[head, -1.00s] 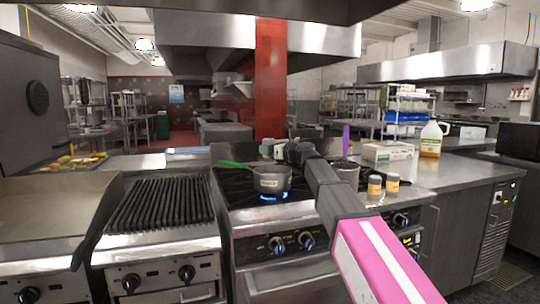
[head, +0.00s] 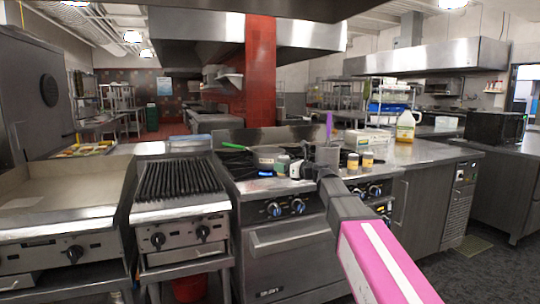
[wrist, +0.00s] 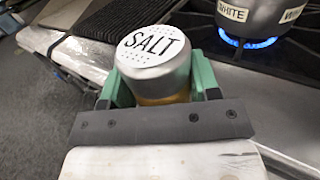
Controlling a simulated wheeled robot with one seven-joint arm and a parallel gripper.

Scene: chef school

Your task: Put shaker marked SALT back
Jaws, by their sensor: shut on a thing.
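The shaker marked SALT (wrist: 153,52), with a silver top and white label, is between the green fingers of my gripper (wrist: 157,78) in the wrist view. The gripper is shut on it, and the label faces the wrist camera. In the head view my gripper (head: 284,166) is over the front of the stove, just right of the green-handled pot (head: 266,153); the shaker is small and partly hidden there. Two similar yellowish shakers with pale tops, the left one (head: 352,162) and the right one (head: 367,161), stand side by side on the steel counter (head: 408,153).
The green-handled pot sits by a lit blue flame (wrist: 249,42). A pot with a purple handle (head: 329,130) stands behind my arm. A ridged grill (head: 176,180) is left.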

